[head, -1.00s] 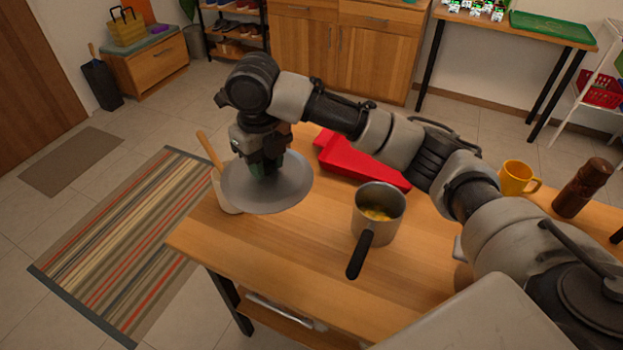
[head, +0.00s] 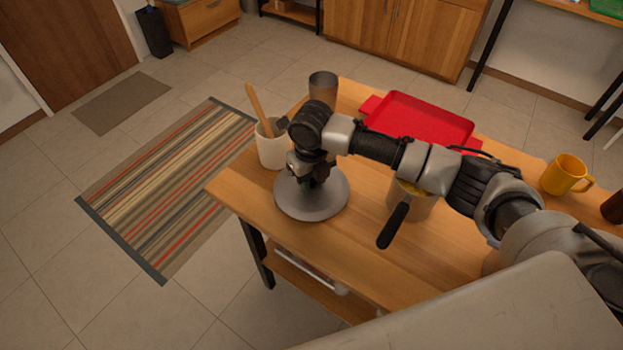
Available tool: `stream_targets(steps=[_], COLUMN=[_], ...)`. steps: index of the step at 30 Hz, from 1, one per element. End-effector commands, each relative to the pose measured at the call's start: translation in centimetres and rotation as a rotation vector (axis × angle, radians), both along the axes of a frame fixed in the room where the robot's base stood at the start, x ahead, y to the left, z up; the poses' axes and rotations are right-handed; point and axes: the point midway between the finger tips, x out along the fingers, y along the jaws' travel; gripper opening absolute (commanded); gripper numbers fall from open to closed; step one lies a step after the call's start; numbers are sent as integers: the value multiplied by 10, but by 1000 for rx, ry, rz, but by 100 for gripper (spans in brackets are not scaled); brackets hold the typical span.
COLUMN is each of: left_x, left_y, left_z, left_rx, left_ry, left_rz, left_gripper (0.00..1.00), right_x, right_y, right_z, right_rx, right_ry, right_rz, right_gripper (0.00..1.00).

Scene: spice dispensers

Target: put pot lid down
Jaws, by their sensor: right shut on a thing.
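The pot lid (head: 318,205) is a round grey metal disc at the left front of the wooden table. My right gripper (head: 311,183) is above its middle and shut on it; the fingers and the knob are mostly hidden by the wrist. The lid looks level and low over the tabletop; I cannot tell whether it touches. The pot (head: 420,207) stands to the right, uncovered, with yellow contents and a black handle towards the front. My arm partly covers the pot. My left gripper is not in view.
A white crock (head: 271,152) with a wooden utensil stands just behind the lid, to its left. A metal cup (head: 323,86), a red tray (head: 425,118) and a yellow mug (head: 566,174) are farther back or right. The wooden table (head: 345,252) is clear in front of the lid.

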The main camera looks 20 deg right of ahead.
Motion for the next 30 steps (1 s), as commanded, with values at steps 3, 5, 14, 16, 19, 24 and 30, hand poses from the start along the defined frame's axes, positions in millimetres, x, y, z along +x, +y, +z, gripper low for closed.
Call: stream_targets(steps=[3, 5, 14, 16, 19, 24, 30], left_x=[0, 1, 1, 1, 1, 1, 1], left_y=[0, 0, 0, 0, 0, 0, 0], left_z=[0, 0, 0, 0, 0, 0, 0], left_rx=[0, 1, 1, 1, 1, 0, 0], left_ry=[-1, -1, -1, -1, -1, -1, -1], left_rz=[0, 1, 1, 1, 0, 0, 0], left_gripper=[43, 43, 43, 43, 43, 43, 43], right_x=[0, 0, 0, 0, 0, 0, 0], right_y=[0, 0, 0, 0, 0, 0, 0], right_z=[-10, -10, -13, -12, -12, -12, -1], right_rx=[1, 1, 0, 0, 0, 0, 1], right_ry=[0, -2, -1, -1, -1, -1, -2], right_rz=[1, 1, 1, 1, 1, 1, 1], right_gripper=[7, 7, 37, 48, 58, 58, 58])
